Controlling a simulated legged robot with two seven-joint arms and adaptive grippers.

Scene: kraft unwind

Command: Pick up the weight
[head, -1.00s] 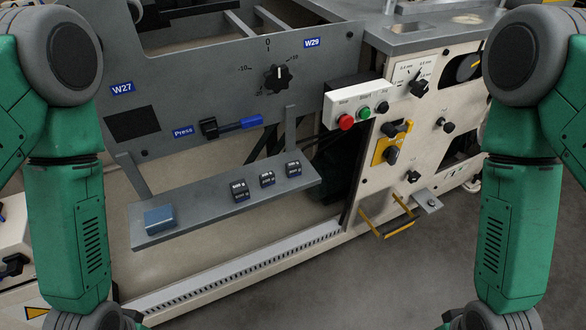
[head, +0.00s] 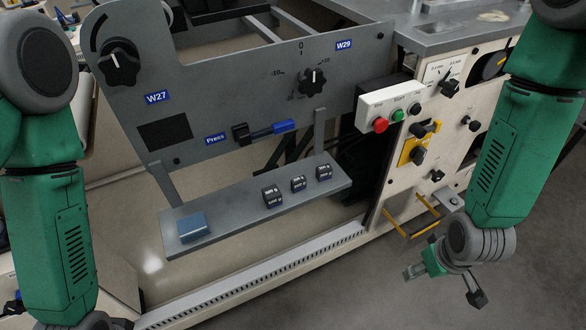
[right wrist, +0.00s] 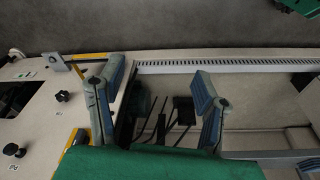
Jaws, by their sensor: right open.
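Three small dark blocks with pale labels, which look like weights, stand on a grey shelf (head: 232,218): a left one (head: 272,196), a middle one (head: 298,184) and a right one (head: 324,172). A blue box (head: 194,227) sits at the shelf's left end. My right gripper (head: 443,284) is open and empty, low over the floor to the right of the shelf. Its two spread fingers also show in the right wrist view (right wrist: 160,84), with nothing between them. My left arm shows at the left edge, but its gripper is out of view.
A grey panel with knobs (head: 225,100) rises behind the shelf. A button box (head: 390,106) juts out right of the shelf. A yellow handle (head: 412,228) and a metal bracket (head: 449,200) stick out near my right gripper. The floor (head: 390,300) in front is clear.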

